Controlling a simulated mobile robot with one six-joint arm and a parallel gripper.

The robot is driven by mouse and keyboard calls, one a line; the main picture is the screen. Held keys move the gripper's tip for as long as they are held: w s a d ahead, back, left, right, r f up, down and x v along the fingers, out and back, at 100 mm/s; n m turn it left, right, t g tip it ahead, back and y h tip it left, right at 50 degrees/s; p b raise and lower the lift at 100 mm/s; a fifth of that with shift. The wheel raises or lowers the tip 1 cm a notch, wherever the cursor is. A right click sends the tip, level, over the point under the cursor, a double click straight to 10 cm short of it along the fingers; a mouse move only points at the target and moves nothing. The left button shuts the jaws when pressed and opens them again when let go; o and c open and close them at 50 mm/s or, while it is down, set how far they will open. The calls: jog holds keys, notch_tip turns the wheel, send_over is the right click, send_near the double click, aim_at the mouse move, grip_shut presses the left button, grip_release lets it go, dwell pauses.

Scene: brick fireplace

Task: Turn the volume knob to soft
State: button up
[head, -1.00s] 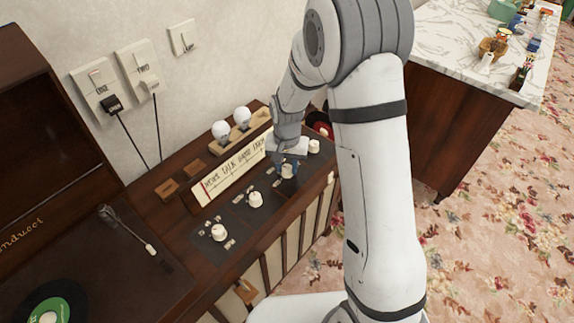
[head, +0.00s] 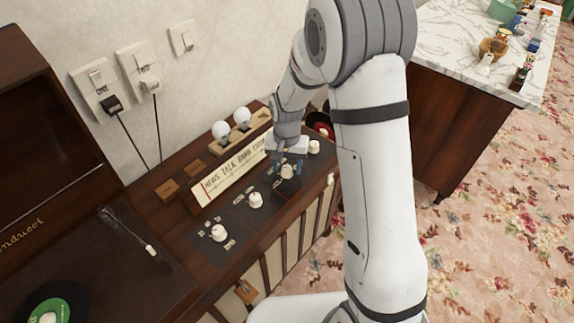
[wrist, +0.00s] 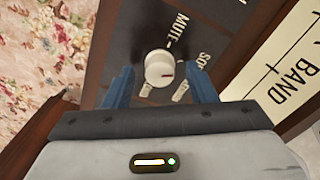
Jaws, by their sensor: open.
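A round white knob (wrist: 158,72) with a small red mark sits on a dark panel in the wrist view. Beside it are a label reading MUTE, one starting with SO, and other partly hidden labels. The red mark is on the right part of the knob's face. My gripper (wrist: 160,66) is open, its blue fingers on either side of the knob with gaps visible. In the head view my gripper (head: 287,168) is over this same knob (head: 287,172), low on the console. Whether the fingers touch it cannot be told there.
Other white knobs stand at the left (head: 218,233), middle (head: 256,200) and far right (head: 314,147) of the wooden console. A lettered dial strip (head: 230,172) and a bulb holder (head: 240,132) stand behind. A record player arm (head: 128,230) is at left.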

aim_at(287, 168)
notch_tip(287, 168, up, 7)
jog(key=shift+f+p, duration=0.2)
jog(key=shift+p, duration=0.1)
jog(key=shift+r, duration=0.3)
